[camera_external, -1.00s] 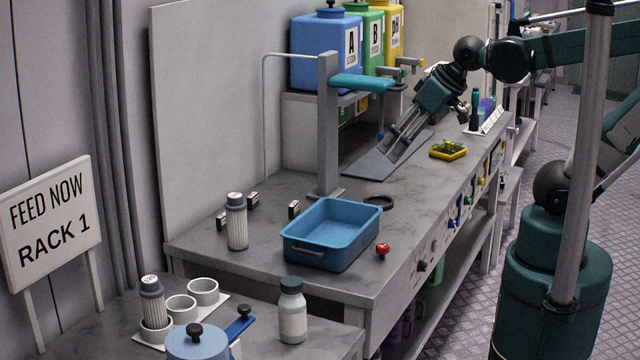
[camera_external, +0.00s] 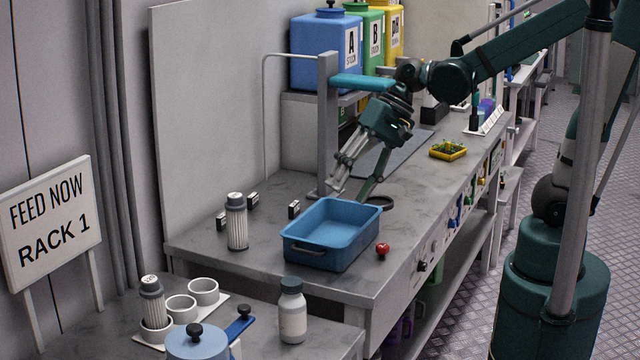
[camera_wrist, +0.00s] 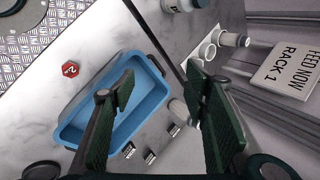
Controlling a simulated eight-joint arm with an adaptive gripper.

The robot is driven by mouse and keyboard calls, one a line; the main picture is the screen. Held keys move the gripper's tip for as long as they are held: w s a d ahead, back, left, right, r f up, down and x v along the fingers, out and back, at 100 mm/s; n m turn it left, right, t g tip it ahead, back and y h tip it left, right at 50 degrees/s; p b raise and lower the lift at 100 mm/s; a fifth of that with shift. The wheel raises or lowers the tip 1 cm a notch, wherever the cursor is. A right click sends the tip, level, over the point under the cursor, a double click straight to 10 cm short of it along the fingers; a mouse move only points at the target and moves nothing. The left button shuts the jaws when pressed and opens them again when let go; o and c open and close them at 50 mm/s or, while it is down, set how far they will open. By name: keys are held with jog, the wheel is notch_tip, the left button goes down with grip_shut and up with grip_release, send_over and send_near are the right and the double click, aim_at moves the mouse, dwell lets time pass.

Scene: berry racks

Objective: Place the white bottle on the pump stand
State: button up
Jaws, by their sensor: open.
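The white bottle (camera_external: 292,318) with a dark grey cap stands upright on the front, lower bench, right of a rack with white ring holders. In the wrist view the bottle (camera_wrist: 180,4) is at the top edge, partly cut off. My gripper (camera_external: 350,194) is open and empty, above the main bench behind the blue tray, well apart from the bottle. I cannot tell for sure which thing is the pump stand; a grey post (camera_external: 328,125) with a teal shelf stands behind my gripper.
The blue tray (camera_external: 322,252) lies between my gripper and the bottle. A ribbed cartridge (camera_external: 237,222) stands left of it. The holder rack (camera_external: 216,304) has another cartridge in one ring.

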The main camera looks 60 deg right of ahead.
jog(key=w+a+f+m+g+y+b, duration=0.25)
jog(key=a+f+m+y, duration=0.2)
jog(key=a, duration=0.65)
jog(key=m+g+y+b, duration=0.2)
jog(key=m, duration=0.1)
send_near(293, 278)
jog(key=a+f, duration=0.1)
jog(key=shift+w+a+f+m+g+y, duration=0.2)
jog(key=shift+a+f+m+g+y, duration=0.25)
jog(key=shift+a+f+g+y, duration=0.4)
jog(key=shift+r, duration=0.1)
jog(key=shift+a, duration=0.1)
jog(key=shift+b+x, duration=0.45)
jog(key=shift+x, duration=0.75)
jog(key=shift+a, duration=0.1)
jog(key=shift+b+x, duration=0.75)
jog(key=shift+x, duration=1.75)
